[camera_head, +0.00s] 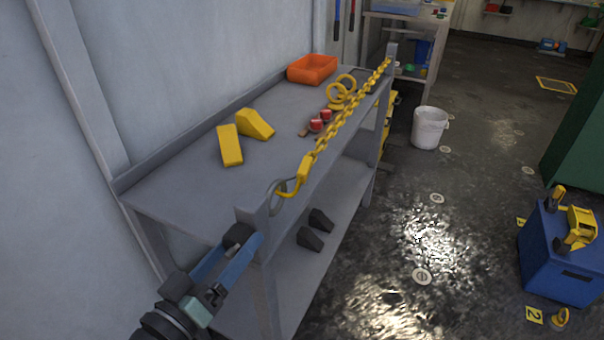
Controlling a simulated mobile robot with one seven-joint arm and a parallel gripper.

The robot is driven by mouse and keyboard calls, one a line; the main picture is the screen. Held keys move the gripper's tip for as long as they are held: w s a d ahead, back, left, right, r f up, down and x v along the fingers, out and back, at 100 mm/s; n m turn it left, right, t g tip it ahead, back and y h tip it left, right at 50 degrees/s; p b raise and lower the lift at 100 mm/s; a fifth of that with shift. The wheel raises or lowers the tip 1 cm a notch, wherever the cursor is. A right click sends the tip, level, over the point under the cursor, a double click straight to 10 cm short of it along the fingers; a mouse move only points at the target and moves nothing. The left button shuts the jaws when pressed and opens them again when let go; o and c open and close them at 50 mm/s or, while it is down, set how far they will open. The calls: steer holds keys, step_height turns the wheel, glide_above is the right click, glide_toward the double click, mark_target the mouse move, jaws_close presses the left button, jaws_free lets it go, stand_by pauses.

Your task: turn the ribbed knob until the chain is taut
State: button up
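The yellow chain (345,118) runs from the far post (390,68) along the bench's front edge to a yellow hook (303,171) by a grey ring (275,198) at the near post (252,215). It looks nearly straight with at most a slight sag; I cannot tell if it is fully taut. My gripper (238,243) is at the near post, its blue fingers reaching up from the lower left. A dark piece (238,235) shows between the fingertips. It may be the ribbed knob or a finger pad; ribs are not visible. Whether the fingers grip it is unclear.
The grey bench (190,192) carries yellow wedges (230,146), an orange bin (312,68), yellow rings (345,88) and red-topped items (317,124). Dark wedges (310,239) lie on its lower shelf. A white bucket (429,128) and blue box (560,255) stand on the floor, with open floor between.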

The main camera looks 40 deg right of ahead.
steer(key=v, duration=0.7)
stand_by(0.6)
steer(key=shift+r, duration=0.1)
